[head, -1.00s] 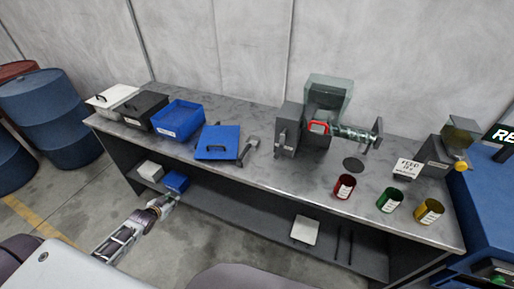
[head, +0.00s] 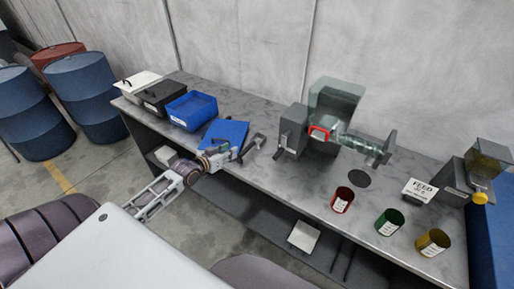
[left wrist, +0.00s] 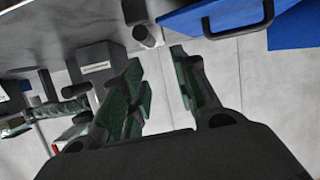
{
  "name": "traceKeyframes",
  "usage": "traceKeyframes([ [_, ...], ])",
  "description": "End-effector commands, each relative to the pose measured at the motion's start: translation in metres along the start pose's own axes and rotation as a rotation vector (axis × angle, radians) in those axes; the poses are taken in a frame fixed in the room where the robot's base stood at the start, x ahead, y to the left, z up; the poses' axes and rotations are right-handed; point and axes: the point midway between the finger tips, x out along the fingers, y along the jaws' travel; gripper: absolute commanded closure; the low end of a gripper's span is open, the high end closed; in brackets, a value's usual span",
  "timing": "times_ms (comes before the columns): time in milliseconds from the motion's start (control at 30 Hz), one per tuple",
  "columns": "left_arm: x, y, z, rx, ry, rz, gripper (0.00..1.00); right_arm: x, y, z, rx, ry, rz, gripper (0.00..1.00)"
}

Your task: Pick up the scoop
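A grey scoop (head: 256,145) lies on the workbench (head: 300,180), just right of a blue lid (head: 232,130). In the left wrist view, a grey piece that looks like the scoop (left wrist: 144,36) shows near the top, beyond the fingers. My left gripper (head: 234,152) is at the bench's front edge, close to the blue lid and left of the scoop. Its green-padded fingers (left wrist: 160,90) are apart with nothing between them. It partly covers the lid in the head view. My right gripper is not in view.
A blue bin (head: 190,111), a black bin (head: 163,97) and a white bin (head: 138,84) stand at the bench's left. A grinder-like machine (head: 292,130) stands right of the scoop. Red (head: 342,200), green (head: 389,222) and yellow (head: 433,242) cups stand at front right.

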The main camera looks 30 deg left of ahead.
Motion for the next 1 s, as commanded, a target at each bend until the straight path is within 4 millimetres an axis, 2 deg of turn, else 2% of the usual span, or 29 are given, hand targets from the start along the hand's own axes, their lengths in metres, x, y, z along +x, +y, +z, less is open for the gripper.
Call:
traceKeyframes([
  [133,-0.002,0.009,-0.005,-0.041,-0.001,0.02,0.7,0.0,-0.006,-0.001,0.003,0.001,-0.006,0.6],
  [533,-0.002,0.01,0.001,-0.115,-0.027,0.026,0.7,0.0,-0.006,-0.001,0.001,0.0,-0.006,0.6],
  [1000,0.004,0.01,0.001,-0.116,-0.026,0.026,0.7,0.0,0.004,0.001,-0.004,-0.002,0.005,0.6],
])
